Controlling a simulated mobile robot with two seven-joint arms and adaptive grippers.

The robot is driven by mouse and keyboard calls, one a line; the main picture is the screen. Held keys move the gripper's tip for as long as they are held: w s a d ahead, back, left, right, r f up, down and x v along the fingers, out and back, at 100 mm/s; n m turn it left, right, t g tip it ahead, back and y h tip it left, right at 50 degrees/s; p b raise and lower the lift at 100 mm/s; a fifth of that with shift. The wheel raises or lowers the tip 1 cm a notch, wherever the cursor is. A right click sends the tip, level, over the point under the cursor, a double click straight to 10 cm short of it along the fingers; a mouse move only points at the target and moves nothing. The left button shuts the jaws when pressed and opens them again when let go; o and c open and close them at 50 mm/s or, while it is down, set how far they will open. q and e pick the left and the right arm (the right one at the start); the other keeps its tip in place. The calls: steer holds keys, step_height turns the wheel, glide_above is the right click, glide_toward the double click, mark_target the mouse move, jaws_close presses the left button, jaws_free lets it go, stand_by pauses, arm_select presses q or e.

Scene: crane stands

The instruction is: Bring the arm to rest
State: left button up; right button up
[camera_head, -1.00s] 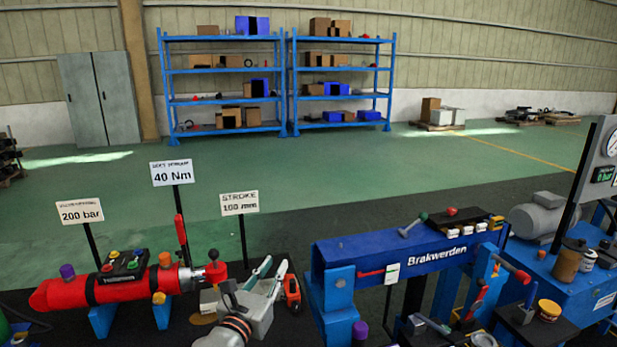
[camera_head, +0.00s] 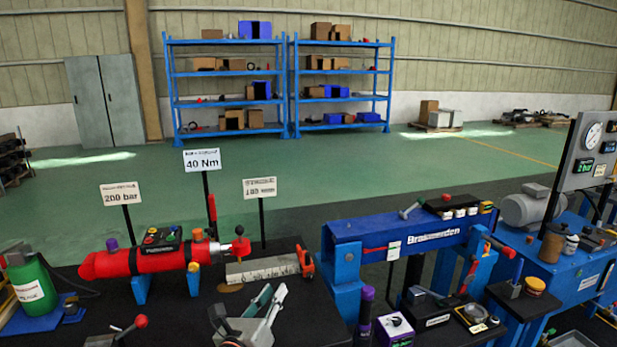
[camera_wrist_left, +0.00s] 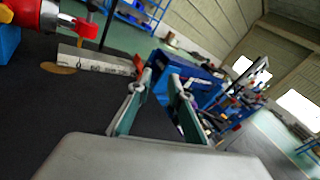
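My left gripper (camera_head: 270,294) shows at the bottom of the head view, over the black bench top in front of the red cylinder (camera_head: 152,260). Its two green-and-grey fingers stand apart with nothing between them. In the left wrist view the gripper (camera_wrist_left: 160,78) also shows its fingers spread, with dark bench top and the blue press in the background. Most of my left arm is outside the head view. My right gripper is in neither view.
A grey block (camera_head: 262,269) lies beyond the gripper. The blue press (camera_head: 346,270) stands to the right, with tools and a purple box (camera_head: 394,330) near it. A green bottle (camera_head: 32,287) stands at the far left. Sign posts rise behind the cylinder.

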arm_select(q)
steer(key=s+a+f+n+g+y+b, duration=0.1)
steer(key=s+a+f+n+g+b, duration=0.1)
steer(key=s+f+n, duration=0.75)
steer(key=s+a+f+n+g+b, duration=0.15)
steer(key=s+f+n, duration=0.45)
steer(key=f, duration=0.6)
steer(key=s+a+f+n+g+y+b, duration=0.1)
steer(key=s+a+f+n, duration=0.3)
steer(key=s+f+n, duration=0.3)
steer(key=s+a+f+n+g+b, duration=0.1)
steer(key=s+a+f+n+b, duration=0.1)
steer(key=s+a+f+n, duration=0.2)
steer(key=s+f+n, duration=0.3)
steer(key=s+n, duration=0.2)
steer(key=shift+s+g+y, duration=0.35)
steer(key=shift+s+y, duration=0.05)
